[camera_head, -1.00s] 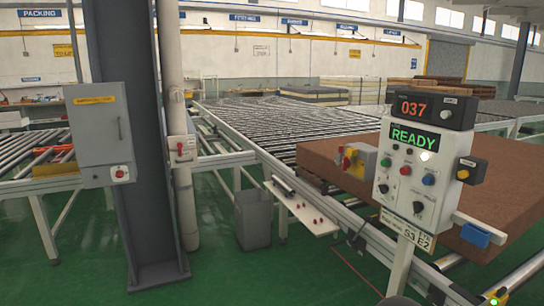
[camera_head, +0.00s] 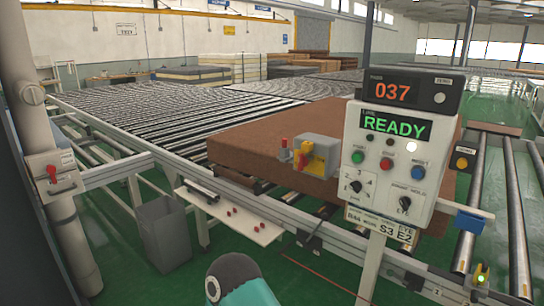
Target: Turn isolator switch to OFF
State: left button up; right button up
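A small light-coloured box with a red lever switch (camera_head: 53,174) is mounted on the pale pipe at the left; the lever looks roughly upright, and its label is too small to read. A grey and yellow unit with red parts (camera_head: 312,155) sits at the conveyor edge beside the brown mattress-like slab. I cannot tell from markings which one is the isolator. The control panel (camera_head: 390,165) stands at the right, with "037", a green "READY", push buttons and two black rotary knobs. Neither gripper is in view; a teal and dark rounded part of mine shows at the bottom.
The brown slab (camera_head: 255,150) lies on the roller conveyor (camera_head: 120,115). A white shelf (camera_head: 228,215) with small red knobs juts out in front. Rollers run along the right.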

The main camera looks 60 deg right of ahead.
aim_at(304, 161)
jog(key=z, duration=0.55)
jog(key=i, duration=1.3)
jog(key=z, duration=0.85)
jog(key=k, duration=0.7)
jog(key=z, duration=0.25)
jog(key=i, duration=0.75)
jog(key=u, duration=0.15)
